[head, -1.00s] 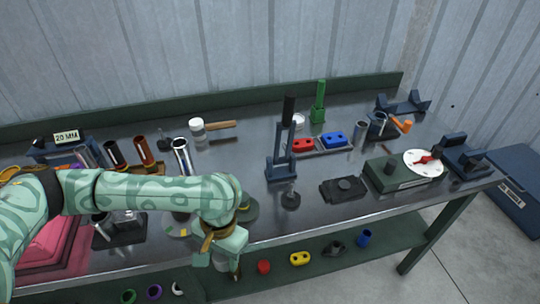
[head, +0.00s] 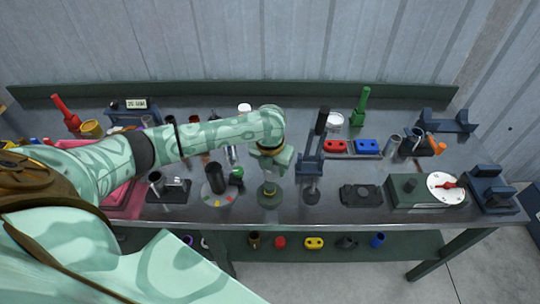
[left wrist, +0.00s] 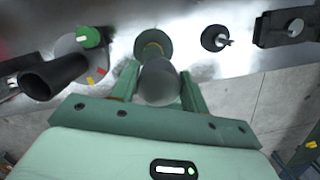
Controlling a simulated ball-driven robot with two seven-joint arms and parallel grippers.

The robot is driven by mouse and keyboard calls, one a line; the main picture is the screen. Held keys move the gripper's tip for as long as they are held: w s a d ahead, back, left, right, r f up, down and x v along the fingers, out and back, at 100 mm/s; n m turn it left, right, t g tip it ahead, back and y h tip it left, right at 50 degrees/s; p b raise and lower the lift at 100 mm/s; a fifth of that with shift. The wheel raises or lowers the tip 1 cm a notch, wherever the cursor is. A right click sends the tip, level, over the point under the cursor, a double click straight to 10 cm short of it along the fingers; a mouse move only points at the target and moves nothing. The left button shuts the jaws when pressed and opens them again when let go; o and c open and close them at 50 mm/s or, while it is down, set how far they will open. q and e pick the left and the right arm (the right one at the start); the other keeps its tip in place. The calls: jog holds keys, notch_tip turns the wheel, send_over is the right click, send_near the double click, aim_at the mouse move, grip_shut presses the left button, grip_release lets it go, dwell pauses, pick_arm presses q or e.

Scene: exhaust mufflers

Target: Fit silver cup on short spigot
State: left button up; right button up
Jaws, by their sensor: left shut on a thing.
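My left gripper (head: 270,160) points down over the front middle of the bench. In the left wrist view its fingers (left wrist: 160,88) are shut on a grey, rounded thing, which looks like the silver cup (left wrist: 160,82). I cannot tell whether cup and stand touch, or whether this stand carries the short spigot. My right gripper is not in view.
Left of the stand is a round plate (head: 217,194) with a dark upright tube (head: 215,177) and a green-topped piece (head: 237,175). To its right are a small dark round base (head: 311,191), a tall blue stand (head: 312,155) and a flat black block (head: 361,194).

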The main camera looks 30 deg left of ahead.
aim_at(270, 184)
pick_arm(q)
jog(key=shift+w+a+r+m, duration=0.2)
jog(key=shift+a+m, duration=0.3)
jog(key=shift+m, duration=0.6)
jog(key=shift+p, duration=0.3)
jog(key=shift+p, duration=0.3)
jog(key=shift+f+b, duration=1.95)
jog(key=shift+f, duration=1.25)
jog(key=shift+f, duration=0.25)
jog(key=shift+f+b, duration=0.4)
jog(key=shift+f, duration=0.05)
jog(key=shift+f, duration=0.1)
